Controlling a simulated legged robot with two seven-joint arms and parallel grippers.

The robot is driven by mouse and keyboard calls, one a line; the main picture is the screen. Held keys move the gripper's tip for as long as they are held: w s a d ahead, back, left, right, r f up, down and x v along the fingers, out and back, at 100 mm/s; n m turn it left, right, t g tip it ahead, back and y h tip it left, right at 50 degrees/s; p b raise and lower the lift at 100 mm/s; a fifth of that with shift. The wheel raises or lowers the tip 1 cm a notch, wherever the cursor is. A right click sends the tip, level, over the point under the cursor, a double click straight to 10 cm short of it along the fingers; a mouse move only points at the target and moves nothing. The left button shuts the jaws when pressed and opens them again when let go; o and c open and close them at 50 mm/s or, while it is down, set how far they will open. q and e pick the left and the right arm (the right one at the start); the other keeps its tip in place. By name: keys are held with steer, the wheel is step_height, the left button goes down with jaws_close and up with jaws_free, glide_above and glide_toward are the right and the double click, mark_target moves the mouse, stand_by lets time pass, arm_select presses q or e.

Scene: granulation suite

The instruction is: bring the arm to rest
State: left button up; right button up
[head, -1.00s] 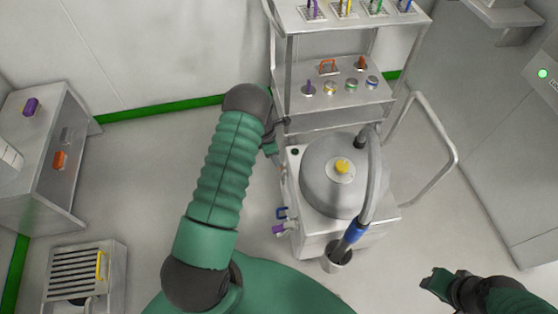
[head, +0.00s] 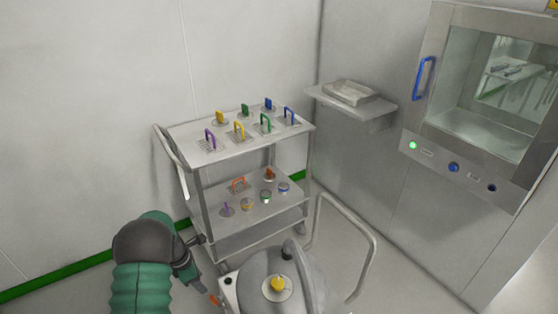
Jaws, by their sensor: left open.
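My left arm, green with a dark joint, comes in at the lower left of the head view. My left gripper (head: 190,272) is dark and partly hidden by the arm. It is open, with nothing seen between its fingers. It points down beside the steel trolley (head: 205,222), to the left of the domed vessel (head: 262,290). I cannot tell whether it touches anything. My right gripper is out of view.
The trolley carries several coloured handles on top and small knobbed pieces on its lower shelf. A bent tubular rail (head: 368,262) stands right of the vessel. A wall shelf (head: 350,108) and a glass-fronted cabinet (head: 480,110) are at the right.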

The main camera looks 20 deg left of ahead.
arm_select(q)
steer(key=s+d+r+m+y, duration=0.1)
steer(key=s+d+r+m, duration=0.65)
steer(key=d+m, duration=0.45)
steer(key=s+d+r+m+y, duration=0.1)
steer(key=s+d+r+m, duration=0.8)
steer(key=m, duration=0.5)
step_height(320, 180, up, 11)
steer(key=p, duration=1.3)
steer(key=shift+w+d+f+m+t, duration=0.15)
steer(key=shift+d+m+t, duration=0.15)
steer(key=shift+m+t, duration=0.1)
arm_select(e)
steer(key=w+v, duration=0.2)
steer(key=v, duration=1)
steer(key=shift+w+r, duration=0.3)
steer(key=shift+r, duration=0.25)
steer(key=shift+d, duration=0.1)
arm_select(q)
steer(key=shift+a, duration=0.1)
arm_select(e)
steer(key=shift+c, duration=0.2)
